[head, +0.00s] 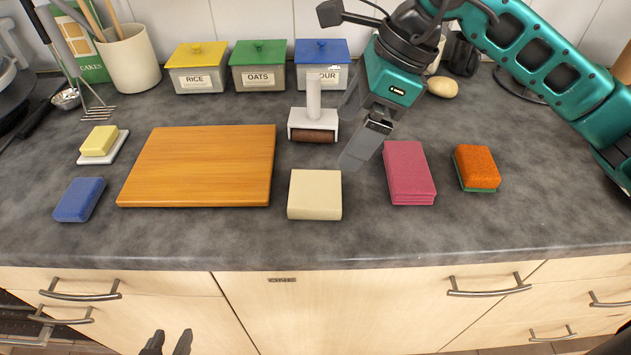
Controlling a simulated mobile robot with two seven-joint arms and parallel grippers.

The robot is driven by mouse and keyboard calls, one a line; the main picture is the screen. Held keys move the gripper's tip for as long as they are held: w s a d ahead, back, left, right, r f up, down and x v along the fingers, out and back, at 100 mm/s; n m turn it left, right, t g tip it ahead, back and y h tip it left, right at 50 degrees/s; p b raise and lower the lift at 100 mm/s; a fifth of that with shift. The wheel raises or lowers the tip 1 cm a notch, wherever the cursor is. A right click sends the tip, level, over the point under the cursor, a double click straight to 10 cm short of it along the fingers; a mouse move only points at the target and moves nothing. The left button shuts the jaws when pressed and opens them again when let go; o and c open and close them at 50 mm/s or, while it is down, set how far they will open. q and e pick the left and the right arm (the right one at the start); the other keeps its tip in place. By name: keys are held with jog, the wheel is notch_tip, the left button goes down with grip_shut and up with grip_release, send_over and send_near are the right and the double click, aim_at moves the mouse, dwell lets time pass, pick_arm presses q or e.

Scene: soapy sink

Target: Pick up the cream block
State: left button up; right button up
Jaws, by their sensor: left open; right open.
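The cream block (315,194) lies on the grey counter, right of the wooden board and near the front edge. My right gripper (344,142) reaches in from the upper right and is open. Its nearer fingertip is just above and behind the block's back right corner in the picture; whether it touches the block I cannot tell. Nothing is between its fingers. My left gripper (168,342) shows only its fingertips at the bottom edge, in front of the cupboards, open and empty.
A white-handled roller tool (313,121) stands behind the block. The wooden board (200,165) is left; pink cloths (408,173) and an orange sponge (476,167) are right. A blue sponge (80,199) and butter dish (103,146) are far left. Labelled tins (258,66) line the back.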

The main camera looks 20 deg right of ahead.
send_near(311, 196)
jog(key=shift+a+f, duration=0.45)
jog(key=shift+f, duration=0.15)
jog(key=shift+p+x, duration=0.35)
jog(key=shift+x, duration=2.35)
jog(key=shift+d, duration=0.2)
jog(key=shift+c, duration=0.3)
jog(key=c, duration=0.7)
jog(key=shift+c, duration=0.4)
jog(key=shift+r, duration=0.15)
